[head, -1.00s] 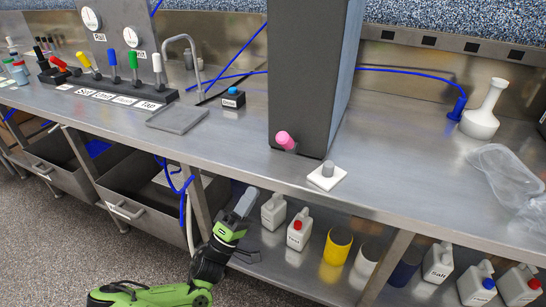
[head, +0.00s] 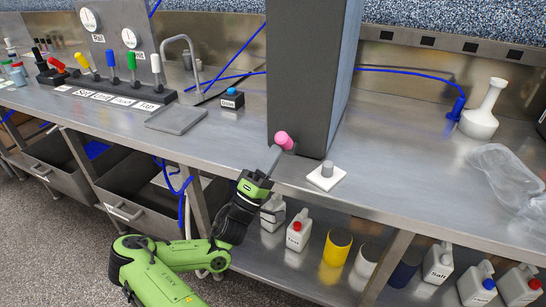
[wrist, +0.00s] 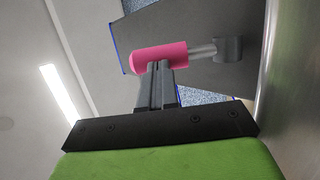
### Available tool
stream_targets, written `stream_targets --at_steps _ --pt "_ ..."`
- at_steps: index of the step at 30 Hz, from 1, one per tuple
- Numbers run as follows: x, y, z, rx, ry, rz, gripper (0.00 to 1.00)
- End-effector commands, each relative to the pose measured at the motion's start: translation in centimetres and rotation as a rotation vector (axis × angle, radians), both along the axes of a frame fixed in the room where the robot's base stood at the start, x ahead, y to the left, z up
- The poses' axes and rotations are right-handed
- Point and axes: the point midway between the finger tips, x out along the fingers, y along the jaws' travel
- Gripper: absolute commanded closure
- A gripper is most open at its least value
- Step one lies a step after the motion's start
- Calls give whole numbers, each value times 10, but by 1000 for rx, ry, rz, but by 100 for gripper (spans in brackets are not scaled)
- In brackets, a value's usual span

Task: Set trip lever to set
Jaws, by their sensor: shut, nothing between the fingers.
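The lever has a pink cylindrical handle (head: 284,140) low on the front of the tall dark grey cabinet (head: 302,70). In the wrist view the pink handle (wrist: 158,57) sits on a short metal rod that runs to a grey pivot (wrist: 228,49). My gripper (head: 275,153) is at the handle, on its near lower-left side in the head view. Its fingers (wrist: 157,72) are shut with nothing between them, and the tips overlap the handle's edge in the wrist view. They look touching or nearly so.
A white plate with a grey knob (head: 326,175) lies on the bench right of the cabinet. Several coloured levers (head: 110,62) and a tap (head: 188,62) stand at left. Bottles (head: 298,230) fill the shelf below the bench edge. A clear bag (head: 505,175) lies at right.

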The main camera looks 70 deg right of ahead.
Motion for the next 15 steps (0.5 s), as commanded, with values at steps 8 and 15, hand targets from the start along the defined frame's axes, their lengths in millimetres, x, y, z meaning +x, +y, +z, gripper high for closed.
stream_targets --at_steps 8,15 --pt "0 -1 8 50 -4 1 100" --pt "0 -5 22 149 -14 1 100"
